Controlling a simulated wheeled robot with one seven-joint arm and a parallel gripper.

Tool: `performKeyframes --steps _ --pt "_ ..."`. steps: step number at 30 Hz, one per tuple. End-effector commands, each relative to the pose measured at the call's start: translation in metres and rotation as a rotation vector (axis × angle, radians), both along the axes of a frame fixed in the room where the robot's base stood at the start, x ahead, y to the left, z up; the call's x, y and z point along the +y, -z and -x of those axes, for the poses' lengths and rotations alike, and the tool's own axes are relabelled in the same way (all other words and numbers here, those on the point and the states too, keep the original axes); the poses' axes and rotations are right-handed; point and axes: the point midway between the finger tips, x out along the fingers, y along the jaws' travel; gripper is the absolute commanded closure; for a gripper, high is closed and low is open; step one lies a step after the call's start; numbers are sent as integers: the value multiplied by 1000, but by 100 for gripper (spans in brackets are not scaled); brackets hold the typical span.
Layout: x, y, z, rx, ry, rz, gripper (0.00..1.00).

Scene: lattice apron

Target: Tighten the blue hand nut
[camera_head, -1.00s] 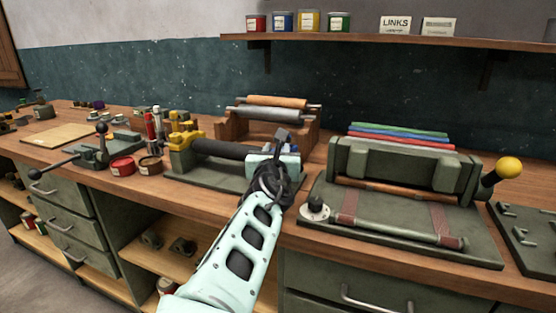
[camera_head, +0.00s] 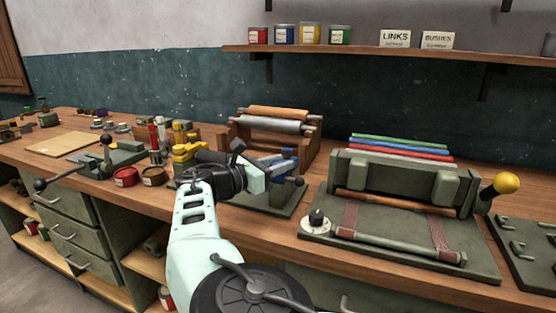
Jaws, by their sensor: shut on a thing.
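The blue hand nut (camera_head: 287,154) is at the right end of a green bench fixture (camera_head: 279,205), which also carries a dark roller (camera_head: 209,157) and a yellow clamp (camera_head: 188,151) on its left. My gripper (camera_head: 274,162) reaches in from the left of the nut, with its pale palm and dark wrist over the fixture. Its jaws are shut on the blue hand nut. The fingertips and part of the nut are hard to make out, and my arm hides the fixture's front left.
A rack with orange and grey rollers (camera_head: 279,113) stands just behind. A larger green press (camera_head: 400,185) with a yellow-knobbed handle (camera_head: 507,183) is on the right. A dark ball knob (camera_head: 299,182) sits near the nut.

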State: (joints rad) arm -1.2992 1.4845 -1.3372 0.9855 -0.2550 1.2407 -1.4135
Motion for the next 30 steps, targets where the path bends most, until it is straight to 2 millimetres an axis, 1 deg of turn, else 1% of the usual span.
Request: performKeyframes --steps 6,15,30 --pt "0 2 -2 4 94 -5 92" --pt "-1 3 -1 6 177 -4 92" --pt "-1 5 0 9 210 -1 92"
